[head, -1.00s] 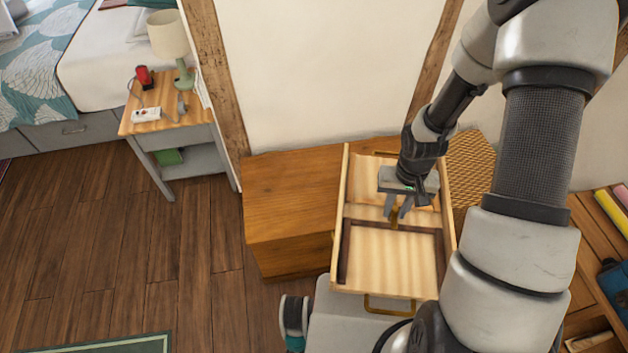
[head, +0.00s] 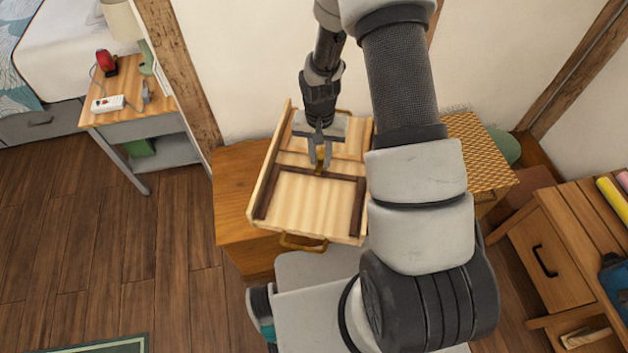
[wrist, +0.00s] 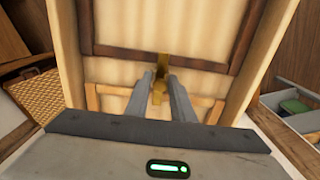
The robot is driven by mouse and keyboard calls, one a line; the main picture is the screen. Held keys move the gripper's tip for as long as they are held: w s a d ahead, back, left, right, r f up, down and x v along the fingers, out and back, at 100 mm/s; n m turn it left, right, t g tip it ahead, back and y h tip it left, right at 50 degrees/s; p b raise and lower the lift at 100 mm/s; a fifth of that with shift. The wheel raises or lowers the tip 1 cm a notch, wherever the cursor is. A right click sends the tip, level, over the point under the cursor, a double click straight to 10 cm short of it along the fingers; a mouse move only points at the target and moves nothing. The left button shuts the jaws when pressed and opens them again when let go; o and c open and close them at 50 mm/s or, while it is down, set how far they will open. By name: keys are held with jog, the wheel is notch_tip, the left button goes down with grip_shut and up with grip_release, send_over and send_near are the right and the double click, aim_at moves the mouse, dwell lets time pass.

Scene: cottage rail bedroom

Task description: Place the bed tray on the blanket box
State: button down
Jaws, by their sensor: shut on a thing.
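The bed tray (head: 312,205) is a light wooden tray with raised side walls, dark strips and brass handles. In the head view it is at the centre, tilted, over the blanket box. My gripper (head: 320,168) is shut on a brass part in the middle of the tray; the wrist view shows both fingers (wrist: 160,92) closing on it. The blanket box (head: 232,195) is a brown wooden chest against the wall. The tray hides much of its top, and I cannot tell whether the two touch.
A nightstand (head: 150,117) with a lamp, a red item and a white power strip stands at the left beside the bed. A woven-topped piece (head: 480,155) stands right of the box. A wooden desk (head: 560,245) is at the right.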

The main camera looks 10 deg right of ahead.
jog(key=w+a+f+m+b, duration=0.4)
jog(key=w+f+m+b, duration=0.6)
jog(key=f, duration=0.3)
jog(key=shift+n, duration=0.7)
jog(key=shift+w+f+b, duration=0.15)
jog(key=shift+f+b, duration=0.2)
jog(key=shift+f, duration=1.2)
jog(key=shift+w+f+b, duration=0.2)
jog(key=shift+f+b, duration=0.15)
jog(key=shift+f, duration=1.15)
jog(key=shift+w+f+b, duration=0.15)
jog(key=shift+f+b, duration=0.2)
jog(key=shift+f, duration=1.2)
jog(key=shift+f, duration=0.15)
jog(key=c, duration=1.5)
grip_release()
jog(key=shift+s, duration=0.1)
jog(key=shift+c, duration=0.2)
